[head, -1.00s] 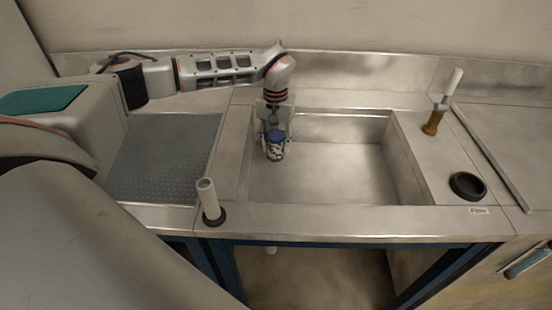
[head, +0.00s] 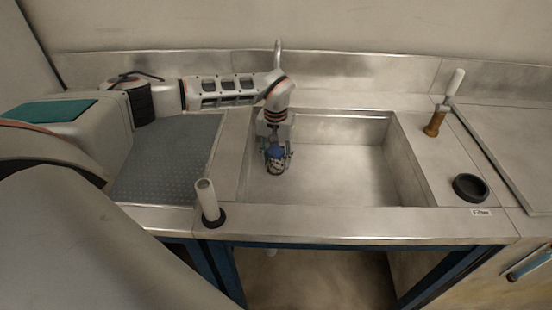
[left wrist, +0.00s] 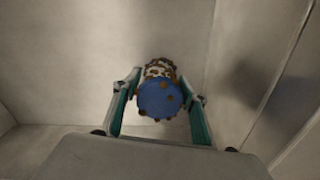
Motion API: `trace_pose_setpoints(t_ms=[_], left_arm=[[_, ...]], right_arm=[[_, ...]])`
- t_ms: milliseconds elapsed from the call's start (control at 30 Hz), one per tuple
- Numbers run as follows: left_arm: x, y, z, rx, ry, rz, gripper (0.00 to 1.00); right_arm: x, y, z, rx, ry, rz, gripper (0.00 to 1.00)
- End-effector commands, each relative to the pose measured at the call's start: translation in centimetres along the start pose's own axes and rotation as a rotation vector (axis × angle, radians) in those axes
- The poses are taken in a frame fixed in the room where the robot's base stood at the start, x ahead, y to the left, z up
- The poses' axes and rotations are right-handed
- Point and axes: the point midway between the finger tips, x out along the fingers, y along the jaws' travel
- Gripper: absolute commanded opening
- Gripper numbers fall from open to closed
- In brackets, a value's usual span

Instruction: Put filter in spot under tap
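The filter (head: 275,165) is a small cylinder with a blue cap and a mottled brown and white body. It is in the left part of the sink. My left gripper (head: 276,158) points down over the sink with the filter between its fingers, and seems shut on it. The left wrist view shows the filter (left wrist: 160,92) between the teal-padded fingers, blue cap toward the camera. Its far end is hidden, so I cannot tell whether it touches the sink floor. A black ring (head: 470,188) lies right of the sink above a small label. My right gripper is not in view.
The sink (head: 330,175) is otherwise empty. A white tube in a black base (head: 208,203) stands at its front left corner. A brown and white upright piece (head: 436,122) stands behind the ring. A ribbed grey mat (head: 165,160) lies on the left.

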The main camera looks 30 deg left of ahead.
Motion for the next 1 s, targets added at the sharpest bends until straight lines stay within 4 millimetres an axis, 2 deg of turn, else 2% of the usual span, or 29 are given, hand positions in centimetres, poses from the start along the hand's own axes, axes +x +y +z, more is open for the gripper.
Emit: trace_pose_setpoints(t_ms=[333, 467, 1000], left_arm=[[-0.1, 0.0, 0.0, 0.000, 0.000, 0.000, 0.53], [-0.8, 0.0, 0.0, 0.000, 0.001, 0.001, 0.53], [-10.7, 0.0, -0.1, 0.001, 0.003, 0.001, 0.53]], right_arm=[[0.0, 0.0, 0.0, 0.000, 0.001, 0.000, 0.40], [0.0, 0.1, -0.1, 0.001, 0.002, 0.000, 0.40], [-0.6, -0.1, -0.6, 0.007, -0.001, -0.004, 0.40]])
